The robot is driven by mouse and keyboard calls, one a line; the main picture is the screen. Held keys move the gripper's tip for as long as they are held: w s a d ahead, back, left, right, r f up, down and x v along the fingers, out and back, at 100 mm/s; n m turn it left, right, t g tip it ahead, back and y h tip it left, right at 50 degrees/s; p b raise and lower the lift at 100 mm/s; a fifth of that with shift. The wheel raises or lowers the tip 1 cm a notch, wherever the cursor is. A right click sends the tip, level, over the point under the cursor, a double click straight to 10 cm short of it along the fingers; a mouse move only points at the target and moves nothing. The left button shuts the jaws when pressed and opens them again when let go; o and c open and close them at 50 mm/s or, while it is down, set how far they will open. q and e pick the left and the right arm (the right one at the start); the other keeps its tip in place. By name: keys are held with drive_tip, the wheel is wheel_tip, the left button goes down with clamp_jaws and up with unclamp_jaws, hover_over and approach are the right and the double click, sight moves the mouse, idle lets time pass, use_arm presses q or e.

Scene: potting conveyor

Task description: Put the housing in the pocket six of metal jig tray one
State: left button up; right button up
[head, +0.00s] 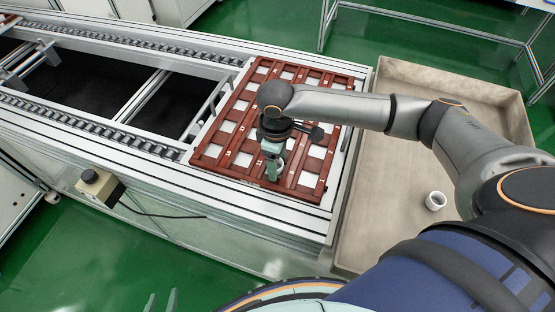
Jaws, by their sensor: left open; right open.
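A reddish-brown jig tray (212,163) with a grid of square pale pockets lies at the conveyor's right end. Small marks on its bars are too small to read, so I cannot tell which pocket is six. A small white, cup-like part with a dark hollow, which looks like the housing (435,201), stands in the beige bin right of the conveyor.
The beige bin (362,225) has raised walls and is mostly bare; my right arm crosses above it. The roller conveyor (110,128) runs to the upper left. A control box (100,186) with a black button sits on its near side.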

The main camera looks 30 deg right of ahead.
wheel_tip(320, 180, up, 12)
drive_tip(key=p, duration=0.1)
drive_tip(key=shift+s+a+p, duration=0.15)
drive_tip(key=shift+a+p, duration=0.1)
drive_tip(key=shift+p, duration=0.1)
idle(0.4)
